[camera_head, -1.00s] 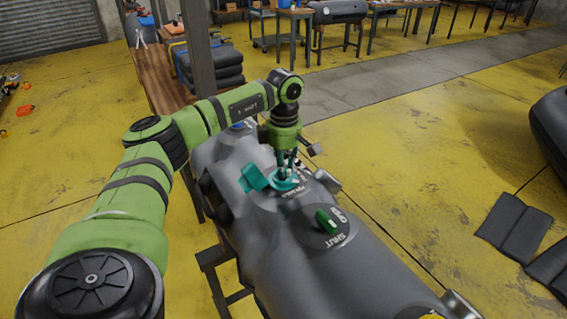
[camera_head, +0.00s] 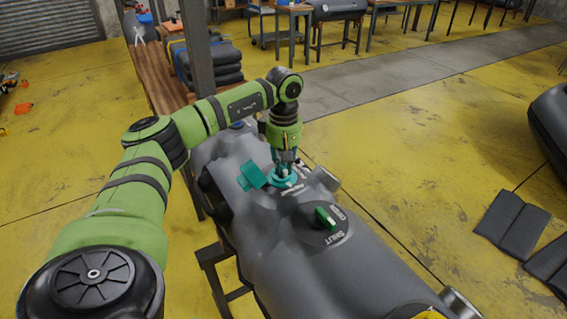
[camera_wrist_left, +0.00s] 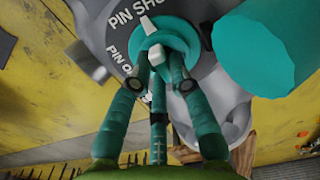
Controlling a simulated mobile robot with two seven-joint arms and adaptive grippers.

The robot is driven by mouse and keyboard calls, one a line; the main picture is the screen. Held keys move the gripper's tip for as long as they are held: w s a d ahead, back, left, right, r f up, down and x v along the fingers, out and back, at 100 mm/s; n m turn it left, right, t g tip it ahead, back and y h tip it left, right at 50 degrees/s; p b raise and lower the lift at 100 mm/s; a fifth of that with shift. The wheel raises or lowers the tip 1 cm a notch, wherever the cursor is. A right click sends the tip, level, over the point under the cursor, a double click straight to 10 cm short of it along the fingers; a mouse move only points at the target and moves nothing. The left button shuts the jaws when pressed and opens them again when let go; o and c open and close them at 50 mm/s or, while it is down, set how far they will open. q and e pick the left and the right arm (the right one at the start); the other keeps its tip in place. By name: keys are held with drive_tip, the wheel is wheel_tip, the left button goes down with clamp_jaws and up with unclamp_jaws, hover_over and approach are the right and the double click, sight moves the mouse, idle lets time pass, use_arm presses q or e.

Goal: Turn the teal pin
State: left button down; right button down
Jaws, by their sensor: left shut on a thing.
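The teal pin (camera_wrist_left: 155,52) sits in a round teal valve (camera_wrist_left: 187,35) on the grey inflatable boat tube. It shows a pale block and a pale pointer in the left wrist view. The pointer is towards the "PIN SH..." lettering; a second "PIN O..." label is partly hidden. My left gripper (camera_head: 286,171) points down at the valve in the head view. In the left wrist view its teal fingers (camera_wrist_left: 157,80) are around the pin, shut on it; the exact contact is hard to see. My right gripper is not in view.
An open teal cap (camera_head: 252,175) stands beside the valve. A green knob (camera_head: 325,218) on a dark dial reading "SHUT" is nearer on the grey tube (camera_head: 290,262). A post (camera_head: 197,50) and stacked dark bundles (camera_head: 212,65) stand behind.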

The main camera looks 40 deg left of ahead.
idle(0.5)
use_arm(q)
drive_tip(key=c, duration=1.1)
unclamp_jaws()
drive_tip(key=shift+c, duration=0.2)
drive_tip(key=shift+r, duration=0.1)
wheel_tip(320, 180, up, 12)
